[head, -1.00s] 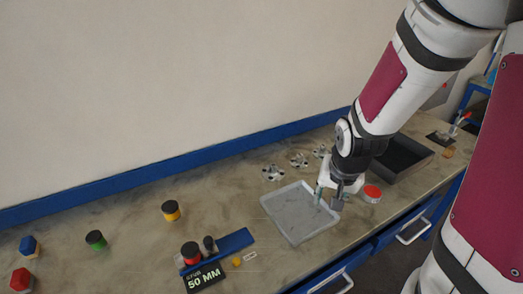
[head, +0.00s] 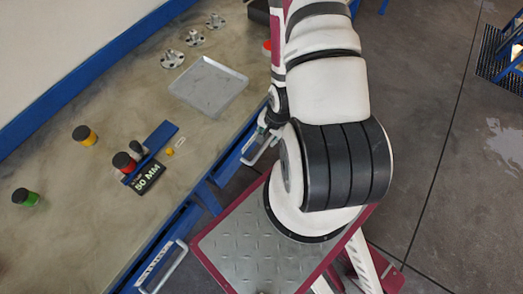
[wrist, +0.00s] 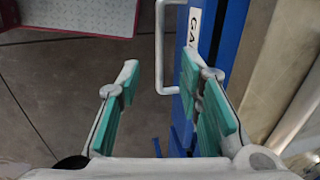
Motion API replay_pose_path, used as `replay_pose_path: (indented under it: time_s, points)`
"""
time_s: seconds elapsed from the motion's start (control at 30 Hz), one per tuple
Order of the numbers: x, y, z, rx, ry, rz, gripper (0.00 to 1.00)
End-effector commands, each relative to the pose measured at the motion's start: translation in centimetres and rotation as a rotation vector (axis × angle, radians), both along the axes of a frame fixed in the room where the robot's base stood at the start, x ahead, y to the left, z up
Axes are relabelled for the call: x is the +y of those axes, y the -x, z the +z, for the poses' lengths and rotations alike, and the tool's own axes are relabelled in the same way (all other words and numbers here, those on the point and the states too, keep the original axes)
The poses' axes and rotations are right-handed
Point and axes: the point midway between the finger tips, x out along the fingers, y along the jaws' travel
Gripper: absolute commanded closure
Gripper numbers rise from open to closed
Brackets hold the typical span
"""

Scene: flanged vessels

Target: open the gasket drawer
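The gasket drawer shows in the wrist view as a blue front (wrist: 234,35) with a white label (wrist: 194,25), of which only "GA" is readable. Its pale bar handle (wrist: 160,50) stands out to the left of the front. My gripper (wrist: 160,75) is open, with teal pads on both fingers. The handle lies between the two fingers in the picture, near the tips; no grip on it shows. In the head view a drawer handle (head: 262,150) shows beside my arm, on the bench front. My gripper is mostly hidden there behind the arm.
A second drawer handle (head: 165,268) is nearer along the bench front. On the bench are a grey tray (head: 208,88), flanged parts (head: 193,38), a "50 MM" sign (head: 148,178) and coloured capped pieces (head: 84,135). Open floor (head: 450,170) lies to the right.

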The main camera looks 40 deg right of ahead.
Motion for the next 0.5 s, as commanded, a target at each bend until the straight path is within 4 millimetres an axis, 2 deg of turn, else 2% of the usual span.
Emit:
replay_pose_path:
  time_s: [0.17, 0.5]
  points:
    - [0.1, -0.2, -1.4, 0.000, -0.003, -0.005, 0.67]
    - [0.4, -1.1, -6.8, 0.003, -0.004, -0.002, 0.67]
